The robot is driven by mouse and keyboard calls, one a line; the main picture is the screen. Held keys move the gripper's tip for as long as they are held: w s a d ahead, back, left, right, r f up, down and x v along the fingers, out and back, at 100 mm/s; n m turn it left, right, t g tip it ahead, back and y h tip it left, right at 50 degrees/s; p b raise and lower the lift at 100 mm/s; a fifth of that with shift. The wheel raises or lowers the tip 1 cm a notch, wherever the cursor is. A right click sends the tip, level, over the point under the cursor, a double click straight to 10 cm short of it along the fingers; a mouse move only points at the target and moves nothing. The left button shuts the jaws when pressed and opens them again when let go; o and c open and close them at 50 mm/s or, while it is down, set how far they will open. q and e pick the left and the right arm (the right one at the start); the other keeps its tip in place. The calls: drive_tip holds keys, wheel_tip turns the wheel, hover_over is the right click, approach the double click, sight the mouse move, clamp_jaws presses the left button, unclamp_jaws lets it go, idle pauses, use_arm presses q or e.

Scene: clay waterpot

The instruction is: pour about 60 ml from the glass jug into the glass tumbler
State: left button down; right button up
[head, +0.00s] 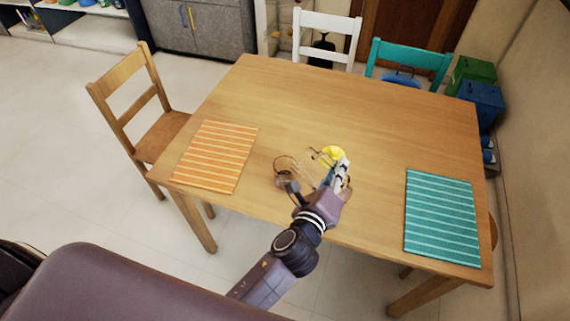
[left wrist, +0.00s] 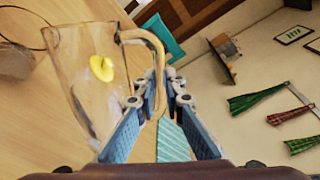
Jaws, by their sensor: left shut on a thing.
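The clear glass jug (left wrist: 82,75) is in my left gripper (left wrist: 158,98), whose fingers are shut on its curved handle (left wrist: 158,58). In the head view, the left gripper (head: 338,178) holds the jug (head: 318,172) over the near middle of the table. A bright yellow patch (left wrist: 102,68) shows in or through the jug; I cannot tell which. The glass tumbler (head: 284,180) is just left of the jug, and partly shows at the left edge of the left wrist view (left wrist: 14,62). Its contents are unclear. My right gripper is not in view.
The wooden table (head: 330,100) has an orange striped mat (head: 215,155) at left and a teal striped mat (head: 440,217) at right. Its far half is bare. Wooden (head: 125,95), white (head: 326,22) and teal (head: 410,55) chairs stand around it.

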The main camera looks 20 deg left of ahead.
sight(341, 183)
use_arm(q)
drive_tip(key=shift+r, duration=0.1)
idle(0.7)
drive_tip(key=shift+d+f+m+b, duration=0.3)
drive_tip(key=shift+f+b, duration=0.2)
drive_tip(key=shift+b, duration=0.1)
drive_tip(key=f+b, duration=0.1)
drive_tip(key=d+f+m+b, duration=0.1)
drive_tip(key=shift+s+f+m+y+b, duration=0.15)
drive_tip(key=shift+f+m+y+b, duration=0.05)
drive_tip(key=shift+m+y+b, duration=0.15)
drive_tip(key=s+d+f+m+t+b, duration=0.1)
drive_tip(key=d+f+m+t+b, duration=0.1)
drive_tip(key=d+f+m+b, duration=0.3)
drive_tip(key=shift+s+d+f+m+y, duration=0.2)
drive_tip(key=shift+m+y, duration=0.15)
drive_tip(key=shift+m, duration=1.2)
